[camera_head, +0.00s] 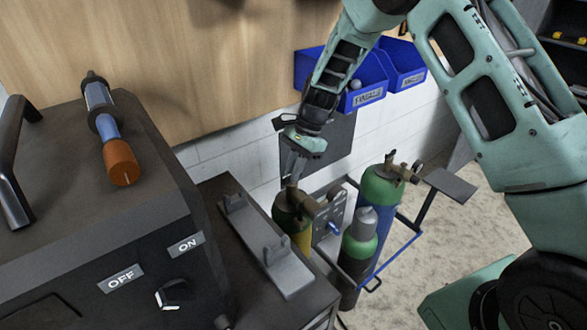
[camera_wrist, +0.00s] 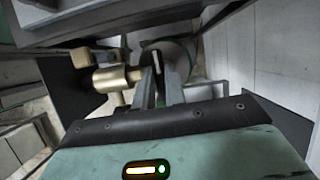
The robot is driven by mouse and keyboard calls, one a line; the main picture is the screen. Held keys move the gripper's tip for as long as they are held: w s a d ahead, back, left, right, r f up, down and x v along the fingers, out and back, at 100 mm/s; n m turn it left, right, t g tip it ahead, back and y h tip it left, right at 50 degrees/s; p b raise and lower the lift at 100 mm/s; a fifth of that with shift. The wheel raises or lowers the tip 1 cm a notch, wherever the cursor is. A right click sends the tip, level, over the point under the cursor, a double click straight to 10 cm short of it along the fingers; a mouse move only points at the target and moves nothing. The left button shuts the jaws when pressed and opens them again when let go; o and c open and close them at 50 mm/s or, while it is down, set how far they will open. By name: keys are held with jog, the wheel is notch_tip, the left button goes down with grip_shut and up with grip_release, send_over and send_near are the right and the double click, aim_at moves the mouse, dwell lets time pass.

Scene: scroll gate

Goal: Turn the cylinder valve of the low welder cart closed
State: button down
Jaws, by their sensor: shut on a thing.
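The low welder cart (camera_head: 407,243) stands on the floor with a blue-edged frame and several gas cylinders. One cylinder (camera_head: 286,222) has a green top and a yellow band, with a brass valve (camera_head: 305,201) on it. My gripper (camera_head: 292,182) reaches down from above onto the top of this valve. In the wrist view, the two fingers (camera_wrist: 158,72) are shut on the valve knob (camera_wrist: 157,62), which shows a white mark between the fingertips. The brass valve body (camera_wrist: 113,80) lies left of the fingers. The fingers hide much of the knob.
A second green cylinder (camera_head: 382,187) with its own brass valve (camera_head: 405,174) and a grey-necked one (camera_head: 360,238) stand to the right. A dark ON/OFF machine (camera_head: 110,230) fills the left. Blue wall bins (camera_head: 370,82) hang behind my arm. Floor at right is partly clear.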

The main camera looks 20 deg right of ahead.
jog(key=shift+w+d+m, duration=0.1)
jog(key=shift+w+m, duration=0.05)
jog(key=shift+m, duration=0.15)
jog(key=c, duration=1.5)
grip_release()
jog(key=shift+o, duration=0.2)
jog(key=b+v, duration=0.3)
jog(key=v, duration=1.4)
jog(key=shift+s+r, duration=0.25)
jog(key=shift+r, duration=0.05)
